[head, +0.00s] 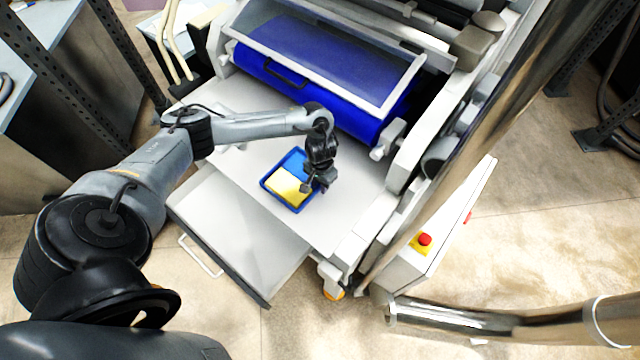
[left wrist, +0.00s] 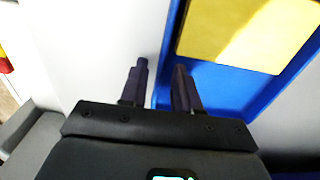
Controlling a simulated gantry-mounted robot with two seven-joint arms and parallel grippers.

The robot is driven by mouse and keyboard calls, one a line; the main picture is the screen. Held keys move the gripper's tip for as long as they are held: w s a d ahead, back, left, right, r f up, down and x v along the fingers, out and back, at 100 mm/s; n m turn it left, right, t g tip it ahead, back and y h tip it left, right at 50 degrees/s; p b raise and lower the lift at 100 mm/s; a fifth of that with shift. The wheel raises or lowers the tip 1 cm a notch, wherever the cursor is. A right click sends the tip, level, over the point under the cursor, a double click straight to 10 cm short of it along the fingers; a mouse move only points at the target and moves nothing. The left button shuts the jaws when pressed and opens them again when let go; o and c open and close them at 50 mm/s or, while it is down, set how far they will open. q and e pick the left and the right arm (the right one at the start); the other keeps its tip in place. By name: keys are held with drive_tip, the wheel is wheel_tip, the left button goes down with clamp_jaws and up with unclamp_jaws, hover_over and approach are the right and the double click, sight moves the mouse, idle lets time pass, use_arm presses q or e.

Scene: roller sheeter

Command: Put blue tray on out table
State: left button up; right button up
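The blue tray (head: 268,186) lies flat on the light grey table (head: 345,205) in front of the roller sheeter, with a yellow slab (head: 287,187) inside it. My left gripper (head: 308,187) is at the tray's right side, pointing down. In the left wrist view, the fingers (left wrist: 160,85) are apart, one over the grey surface outside the tray and one over the edge of the tray (left wrist: 222,90). I cannot tell whether either finger touches the rim. The yellow slab also shows there (left wrist: 235,35). My right gripper is in neither view. I cannot tell which surface is the out table.
A lower grey panel with a handle (head: 240,235) juts out below the table. The sheeter's blue roller cover (head: 320,65) stands behind the tray. A red emergency button (head: 424,240) is at the right. The table around the tray is mostly clear.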

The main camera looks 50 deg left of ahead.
use_arm(q)
wheel_tip(320, 180, up, 11)
drive_tip(key=p, duration=0.4)
drive_tip(key=w+d+f+m+t+h, duration=0.1)
drive_tip(key=d+f+m+t, duration=0.15)
drive_tip(key=d, duration=0.65)
drive_tip(key=d+f+m+t+h, duration=0.1)
drive_tip(key=d+m+h, duration=0.15)
drive_tip(key=d, duration=0.55)
drive_tip(key=s+d+r+m+t, duration=0.1)
drive_tip(key=d+r+t, duration=0.1)
drive_tip(key=d, duration=0.4)
drive_tip(key=s+d+r+m+t, duration=0.1)
drive_tip(key=d+r+m, duration=0.15)
drive_tip(key=d, duration=0.45)
drive_tip(key=s+a+r+n+g+y, duration=0.2)
drive_tip(key=s+a+n+g+y, duration=0.1)
drive_tip(key=s+a, duration=0.9)
drive_tip(key=s, duration=0.3)
drive_tip(key=shift+r, duration=0.3)
drive_tip(key=shift+n, duration=0.25)
